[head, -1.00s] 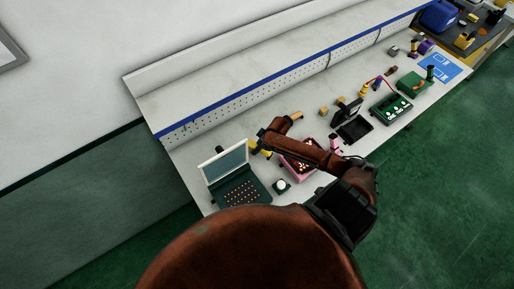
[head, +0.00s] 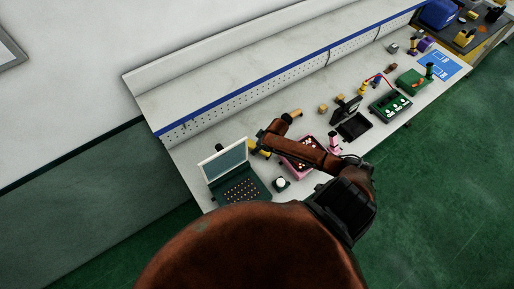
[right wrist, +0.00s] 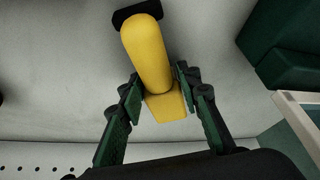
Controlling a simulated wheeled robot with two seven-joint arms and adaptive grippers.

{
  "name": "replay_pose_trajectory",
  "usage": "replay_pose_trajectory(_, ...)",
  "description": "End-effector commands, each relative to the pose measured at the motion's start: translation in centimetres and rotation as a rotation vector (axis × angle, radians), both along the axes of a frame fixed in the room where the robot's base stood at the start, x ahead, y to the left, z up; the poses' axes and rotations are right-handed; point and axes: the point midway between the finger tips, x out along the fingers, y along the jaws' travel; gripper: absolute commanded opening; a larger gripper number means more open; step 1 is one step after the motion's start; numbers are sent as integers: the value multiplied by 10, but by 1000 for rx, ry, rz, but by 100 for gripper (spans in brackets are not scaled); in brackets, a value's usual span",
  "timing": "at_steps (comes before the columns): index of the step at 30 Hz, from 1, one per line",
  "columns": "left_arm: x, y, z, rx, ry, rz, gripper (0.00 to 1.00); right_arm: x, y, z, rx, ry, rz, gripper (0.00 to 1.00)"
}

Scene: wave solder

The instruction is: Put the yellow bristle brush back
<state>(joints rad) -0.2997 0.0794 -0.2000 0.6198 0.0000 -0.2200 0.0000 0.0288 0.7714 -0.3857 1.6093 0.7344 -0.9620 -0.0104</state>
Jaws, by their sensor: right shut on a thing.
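The yellow bristle brush (right wrist: 148,55) is between the two green-padded fingers of my right gripper (right wrist: 158,88) in the right wrist view. Its rounded yellow body points away from the gripper, with a black part at the far end. In the head view a bit of yellow, the brush (head: 260,149), shows beside the end of my right arm, above the bench between the laptop-like case and the pink tray. My right gripper is shut on it. The arm hides part of the brush in the head view. My left gripper is not in view.
An open dark green case (head: 241,190) with a raised lid stands at the bench's near left. A pink tray (head: 291,164) of small parts lies under my forearm. A black open box (head: 354,127) and green circuit board (head: 391,106) are farther right.

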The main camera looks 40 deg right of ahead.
Motion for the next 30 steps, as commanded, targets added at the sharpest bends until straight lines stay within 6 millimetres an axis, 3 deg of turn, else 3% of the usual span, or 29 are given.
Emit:
replay_pose_trajectory(14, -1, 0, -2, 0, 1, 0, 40, 0, 0, -6, 0, 0, 0, 12)
replay_pose_trajectory(15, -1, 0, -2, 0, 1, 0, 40, 0, 0, -5, 0, 0, 0, 33)
replay_pose_trajectory(23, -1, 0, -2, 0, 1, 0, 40, 0, 0, -5, 0, 0, 0, 51)
replay_pose_trajectory(30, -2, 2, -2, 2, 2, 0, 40, 0, 0, -6, 0, 1, 0, 52)
